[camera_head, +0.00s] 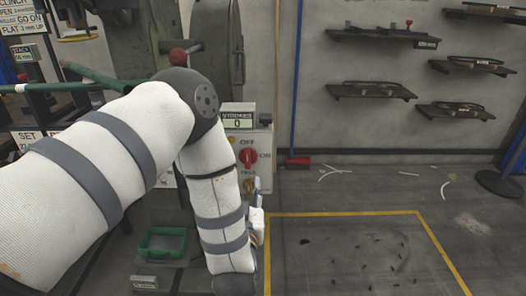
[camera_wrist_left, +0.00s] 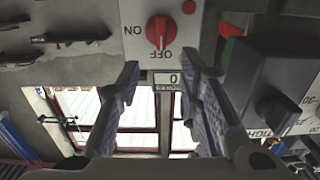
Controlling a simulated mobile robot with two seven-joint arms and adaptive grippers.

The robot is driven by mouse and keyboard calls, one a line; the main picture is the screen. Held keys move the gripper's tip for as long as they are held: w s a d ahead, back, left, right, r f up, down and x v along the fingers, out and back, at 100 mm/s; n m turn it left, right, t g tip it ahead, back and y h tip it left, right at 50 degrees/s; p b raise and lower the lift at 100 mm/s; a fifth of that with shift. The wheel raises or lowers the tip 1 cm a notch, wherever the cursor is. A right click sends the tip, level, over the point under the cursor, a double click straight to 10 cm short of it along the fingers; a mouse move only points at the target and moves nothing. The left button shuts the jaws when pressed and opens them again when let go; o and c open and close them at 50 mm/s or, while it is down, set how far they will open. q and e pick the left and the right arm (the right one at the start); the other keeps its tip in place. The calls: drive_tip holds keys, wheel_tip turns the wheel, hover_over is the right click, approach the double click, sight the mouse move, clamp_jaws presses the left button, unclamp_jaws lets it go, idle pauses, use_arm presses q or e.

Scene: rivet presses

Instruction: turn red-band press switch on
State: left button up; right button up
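A red rotary switch (camera_head: 248,158) sits on the grey control box of the press, with OFF above it, ON to its right and TEST below. The switch also shows in the left wrist view (camera_wrist_left: 159,31), upside down, where its pale mark appears to point towards OFF. My left gripper (camera_wrist_left: 163,75) is open, its two fingers apart with nothing between them. The switch lies beyond the fingertips, apart from them. In the head view my left forearm hides part of the press, and the gripper is mostly hidden. No red band is clearly visible. My right gripper is not in view.
A stroke counter (camera_head: 238,118) reading 0 stands above the switch. A green tray (camera_head: 163,243) sits below. A yellow-outlined floor area (camera_head: 345,214) lies right.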

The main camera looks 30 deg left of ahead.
sight(247, 158)
use_arm(q)
drive_tip(key=x, duration=1.1)
drive_tip(key=shift+b, duration=0.4)
clamp_jaws()
